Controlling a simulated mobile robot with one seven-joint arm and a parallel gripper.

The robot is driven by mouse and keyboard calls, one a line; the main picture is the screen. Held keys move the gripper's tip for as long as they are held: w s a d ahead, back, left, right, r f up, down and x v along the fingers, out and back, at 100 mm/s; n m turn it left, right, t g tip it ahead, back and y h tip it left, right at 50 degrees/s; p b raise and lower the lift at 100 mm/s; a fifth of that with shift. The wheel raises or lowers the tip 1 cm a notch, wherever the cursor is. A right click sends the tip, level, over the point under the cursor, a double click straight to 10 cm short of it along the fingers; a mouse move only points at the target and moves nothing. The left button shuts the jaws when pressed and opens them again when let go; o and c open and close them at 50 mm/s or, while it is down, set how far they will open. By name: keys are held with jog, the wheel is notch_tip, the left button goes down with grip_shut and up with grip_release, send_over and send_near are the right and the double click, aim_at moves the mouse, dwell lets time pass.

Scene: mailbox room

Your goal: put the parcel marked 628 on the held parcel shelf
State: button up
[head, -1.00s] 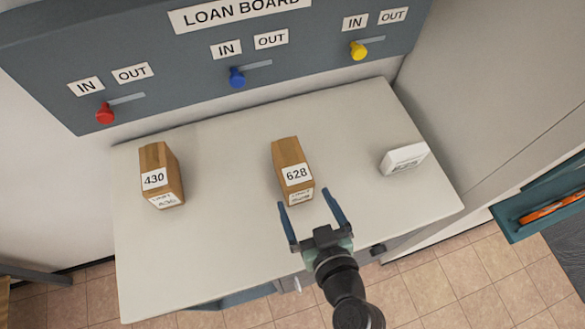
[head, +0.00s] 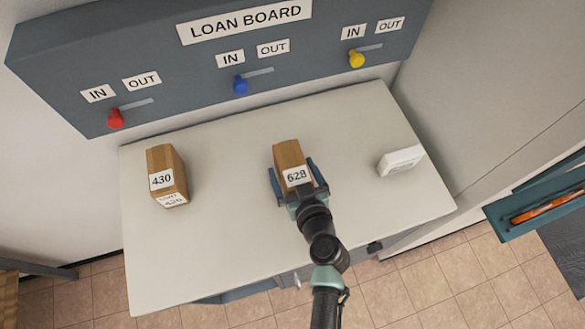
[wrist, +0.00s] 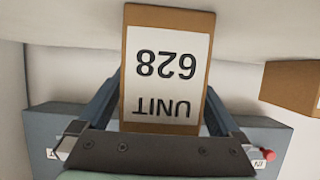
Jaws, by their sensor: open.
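The parcel marked 628 (head: 288,156) is a brown box with a white label, standing on the pale table (head: 230,240). My gripper (head: 297,178) is open, with one finger on each side of this parcel. In the wrist view the parcel's label, reading UNIT 628 upside down (wrist: 165,70), lies between the two blue fingers. I cannot tell whether the fingers touch its sides. The near lower part of the parcel is hidden by my gripper in the head view. I cannot make out a held parcel shelf.
The loan board (head: 190,75) with red, blue and yellow knobs rises behind. A teal tray (head: 500,228) with an orange item is at the far right.

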jog(key=shift+w, duration=0.2)
grip_shut()
dwell(0.4)
